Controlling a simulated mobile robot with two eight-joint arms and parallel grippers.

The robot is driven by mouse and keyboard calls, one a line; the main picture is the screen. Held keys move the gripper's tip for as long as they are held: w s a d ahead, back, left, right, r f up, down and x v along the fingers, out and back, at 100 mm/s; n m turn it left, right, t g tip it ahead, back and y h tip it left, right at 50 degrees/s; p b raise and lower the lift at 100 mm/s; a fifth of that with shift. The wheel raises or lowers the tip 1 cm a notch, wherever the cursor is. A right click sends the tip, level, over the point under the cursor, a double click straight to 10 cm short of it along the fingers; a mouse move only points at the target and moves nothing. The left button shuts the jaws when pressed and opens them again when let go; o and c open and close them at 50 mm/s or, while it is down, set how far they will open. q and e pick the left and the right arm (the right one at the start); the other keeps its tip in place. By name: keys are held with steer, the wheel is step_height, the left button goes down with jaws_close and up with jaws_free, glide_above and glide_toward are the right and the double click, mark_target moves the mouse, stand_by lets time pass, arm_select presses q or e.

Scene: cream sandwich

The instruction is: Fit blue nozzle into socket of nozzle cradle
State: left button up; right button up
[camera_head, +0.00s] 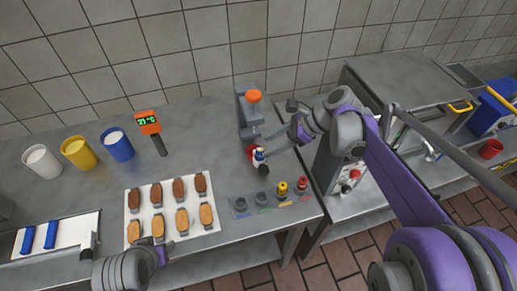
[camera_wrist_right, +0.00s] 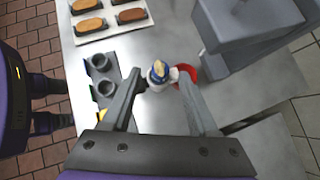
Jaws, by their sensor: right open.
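The blue nozzle (camera_head: 259,154), blue with white and a pale tip, stands beside a red round part (camera_head: 250,151) at the foot of a grey stand. In the right wrist view the nozzle (camera_wrist_right: 158,74) lies between the fingertips of my right gripper (camera_wrist_right: 160,80), which is open, with no clear grip on it. The nozzle cradle (camera_head: 235,204) is a grey strip near the table's front edge. Two of its sockets look empty; a yellow nozzle (camera_head: 282,188) and a red nozzle (camera_head: 302,185) stand in others. My left gripper (camera_head: 90,241) is at the lower left; its jaws are unclear.
The grey stand (camera_head: 242,104) with an orange knob rises close behind the nozzle. A white tray (camera_head: 152,205) of brown and tan biscuits lies left of the cradle. White, yellow and blue cups stand further left. Bare table lies between nozzle and cradle.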

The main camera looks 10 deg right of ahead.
arm_select(q)
steer(key=shift+r, duration=0.1)
arm_select(e)
steer(key=s+f+n+h, duration=0.2)
steer(key=s+n, duration=0.4)
steer(key=n, duration=0.1)
steer(key=s+d+f+n+t+h, duration=0.1)
steer(key=s+f+n+h, duration=0.2)
steer(key=s+n, duration=0.3)
steer(key=s+f+n+t+h, duration=0.1)
steer(key=s+f+n+h, duration=0.1)
steer(key=s+n, duration=0.4)
steer(key=shift+s+d+f+n+h, duration=0.1)
steer(key=shift+f+n+h, duration=0.15)
steer(key=shift+n, duration=0.25)
steer(key=shift+d+f+n+h, duration=0.1)
steer(key=shift+n+h, duration=0.25)
steer(key=shift+n, duration=0.15)
steer(key=shift+s+d+f+n, duration=0.1)
steer(key=shift+f+n, duration=0.05)
steer(key=shift+n, duration=0.35)
steer(key=shift+c, duration=0.2)
